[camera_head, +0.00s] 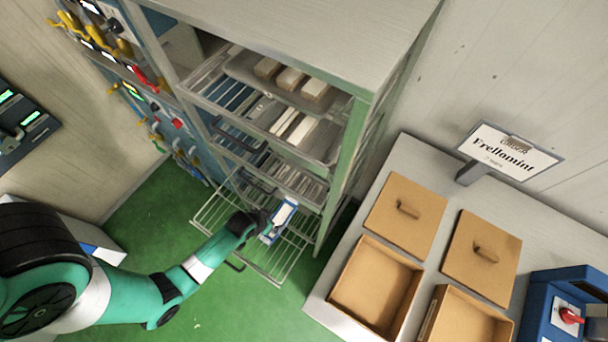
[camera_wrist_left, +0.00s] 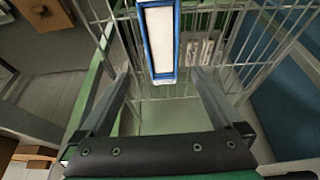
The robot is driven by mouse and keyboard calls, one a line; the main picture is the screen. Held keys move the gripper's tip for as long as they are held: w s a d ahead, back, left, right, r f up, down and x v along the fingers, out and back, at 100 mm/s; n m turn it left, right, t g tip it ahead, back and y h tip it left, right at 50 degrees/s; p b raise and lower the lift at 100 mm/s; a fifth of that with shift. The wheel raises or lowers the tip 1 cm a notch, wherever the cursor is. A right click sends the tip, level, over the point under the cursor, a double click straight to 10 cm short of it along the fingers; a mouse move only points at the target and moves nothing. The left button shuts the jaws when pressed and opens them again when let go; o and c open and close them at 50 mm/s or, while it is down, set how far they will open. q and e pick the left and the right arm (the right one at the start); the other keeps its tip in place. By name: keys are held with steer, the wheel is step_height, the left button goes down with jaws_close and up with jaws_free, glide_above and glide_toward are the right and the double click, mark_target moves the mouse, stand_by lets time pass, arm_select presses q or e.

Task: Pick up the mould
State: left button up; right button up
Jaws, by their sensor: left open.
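A long narrow blue mould (camera_head: 281,222) with a white filling lies on a pulled-out wire shelf low in the rack. In the left wrist view the mould (camera_wrist_left: 160,42) is ahead of the fingers, its near end close to the gap between the fingertips. My left gripper (camera_head: 266,223) is at the mould in the head view. In the left wrist view the left gripper (camera_wrist_left: 161,74) is open, with one finger on each side and nothing between them. The head view does not show the fingers clearly. My right gripper is not in view.
The rack (camera_head: 352,150) has upper shelves with trays of pale bars and more blue moulds. A grey bench (camera_head: 335,305) at the right holds open brown boxes (camera_head: 376,288), lids and an order sign (camera_head: 508,148). Green floor (camera_head: 150,215) lies below.

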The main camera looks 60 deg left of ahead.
arm_select(q)
steer(key=b, duration=0.3)
glide_above(279, 220)
steer(key=s, duration=0.2)
steer(key=f, duration=0.4)
steer(key=d+f, duration=0.1)
steer(key=f, duration=0.1)
steer(key=shift+s, duration=0.1)
steer(key=shift+a+f, duration=0.1)
steer(key=b+x, duration=0.3)
steer(key=x, duration=0.2)
steer(key=shift+w+f, duration=0.1)
steer(key=shift+w, duration=0.2)
steer(key=shift+f, duration=0.2)
